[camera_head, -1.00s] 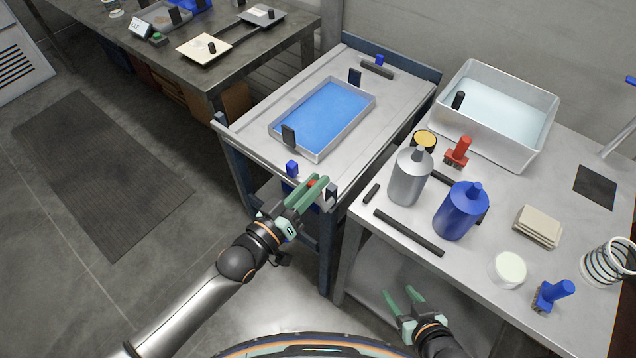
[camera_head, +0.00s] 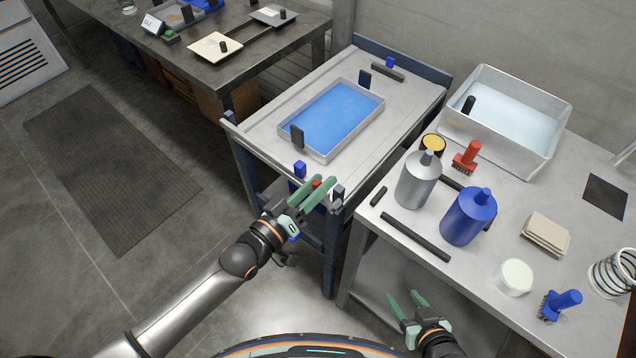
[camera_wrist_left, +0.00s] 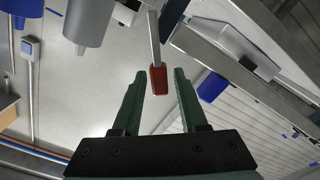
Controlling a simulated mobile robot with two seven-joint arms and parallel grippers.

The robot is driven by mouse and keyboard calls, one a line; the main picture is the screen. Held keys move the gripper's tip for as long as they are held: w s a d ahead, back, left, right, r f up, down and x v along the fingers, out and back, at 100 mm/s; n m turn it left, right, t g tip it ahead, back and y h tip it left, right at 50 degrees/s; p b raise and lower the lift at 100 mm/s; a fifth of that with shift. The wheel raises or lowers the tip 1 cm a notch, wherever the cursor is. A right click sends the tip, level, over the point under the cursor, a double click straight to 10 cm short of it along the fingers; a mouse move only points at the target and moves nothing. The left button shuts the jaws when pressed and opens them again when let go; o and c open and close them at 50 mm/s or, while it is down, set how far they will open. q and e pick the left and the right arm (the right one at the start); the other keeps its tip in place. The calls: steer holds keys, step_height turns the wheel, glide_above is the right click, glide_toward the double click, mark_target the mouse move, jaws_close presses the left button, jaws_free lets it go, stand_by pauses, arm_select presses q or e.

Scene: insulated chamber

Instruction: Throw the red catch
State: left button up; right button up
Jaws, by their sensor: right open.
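The red catch (camera_head: 316,184) is at the front edge of the grey cart, below its blue tray. It also shows in the left wrist view (camera_wrist_left: 158,78), a red grip on the end of a grey lever. My left gripper (camera_head: 327,182) has green fingers and is at the cart's front edge. Its fingers (camera_wrist_left: 161,88) are spread, with the red grip in the gap between them near the tips; I see clearance on both sides. My right gripper (camera_head: 404,297) is open and empty, low in front of the right-hand table.
The cart (camera_head: 262,128) carries the blue-filled tray (camera_head: 333,157) and a small blue block (camera_head: 300,169). The table to the right holds a silver bottle (camera_head: 416,185), a blue bottle (camera_head: 466,219), a red brush (camera_head: 467,157) and a white tub (camera_head: 556,135). Floor at left is open.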

arm_select(q)
steer(key=shift+o, duration=0.5)
steer(key=v, duration=1.2)
steer(key=shift+s+b, duration=0.2)
steer(key=shift+b, duration=0.2)
steer(key=shift+a, duration=0.1)
steer(key=shift+c, duration=0.2)
